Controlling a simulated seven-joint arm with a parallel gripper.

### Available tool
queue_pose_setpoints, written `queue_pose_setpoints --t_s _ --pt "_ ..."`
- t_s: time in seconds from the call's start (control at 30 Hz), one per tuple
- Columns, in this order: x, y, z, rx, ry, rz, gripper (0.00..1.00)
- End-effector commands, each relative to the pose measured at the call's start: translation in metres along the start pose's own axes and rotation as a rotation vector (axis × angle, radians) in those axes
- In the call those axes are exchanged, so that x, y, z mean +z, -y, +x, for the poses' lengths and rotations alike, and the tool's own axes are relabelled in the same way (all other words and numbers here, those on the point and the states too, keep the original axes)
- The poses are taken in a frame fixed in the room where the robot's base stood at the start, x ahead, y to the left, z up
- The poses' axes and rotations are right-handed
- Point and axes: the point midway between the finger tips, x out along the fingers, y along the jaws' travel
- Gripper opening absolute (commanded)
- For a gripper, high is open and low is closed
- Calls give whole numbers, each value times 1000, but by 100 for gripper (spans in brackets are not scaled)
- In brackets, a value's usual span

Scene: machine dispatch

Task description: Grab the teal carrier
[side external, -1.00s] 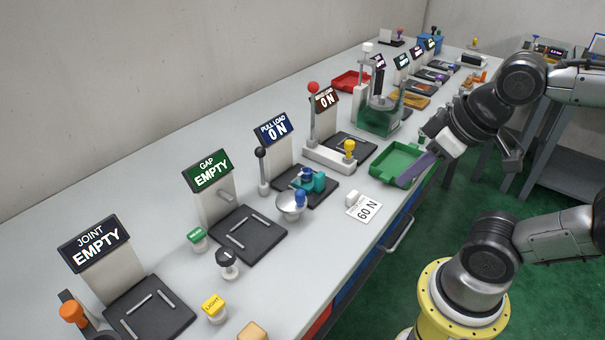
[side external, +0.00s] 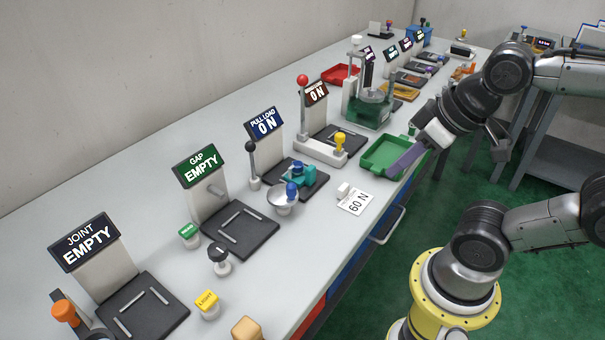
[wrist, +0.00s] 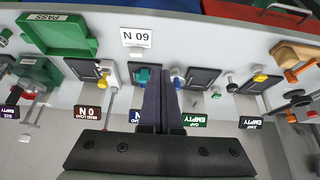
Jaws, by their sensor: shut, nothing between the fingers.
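The teal carrier (side external: 302,178) sits on the dark plate of the station labelled PULL LOAD, with a blue knob on it. It also shows in the wrist view (wrist: 142,76), left of the fingers and partly hidden. My gripper (side external: 394,172) is to the right of the carrier and well apart from it, in front of the green tray in the picture. Its long purple fingers are together and empty, and they also show in the wrist view (wrist: 160,86).
The green tray (side external: 368,163) is by the table's front edge. A metal dish with a blue knob (side external: 285,202) and a "60 N" card (side external: 356,202) stand near the carrier. A lever with a red ball (side external: 302,80) rises behind. Bare table lies between card and tray.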

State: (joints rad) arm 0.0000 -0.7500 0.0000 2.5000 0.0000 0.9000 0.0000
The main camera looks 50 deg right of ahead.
Motion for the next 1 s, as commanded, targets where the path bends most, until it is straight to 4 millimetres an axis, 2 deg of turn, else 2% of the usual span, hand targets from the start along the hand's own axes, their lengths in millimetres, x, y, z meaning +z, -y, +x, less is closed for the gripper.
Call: queue_pose_setpoints --t_s 0.2,0.73,0.77,1.0 --pt "0 0 0 0 0 0 2" --pt "0 0 0 0 0 0 97" --pt "0 0 0 0 0 0 100" --pt "0 0 0 0 0 9 100"
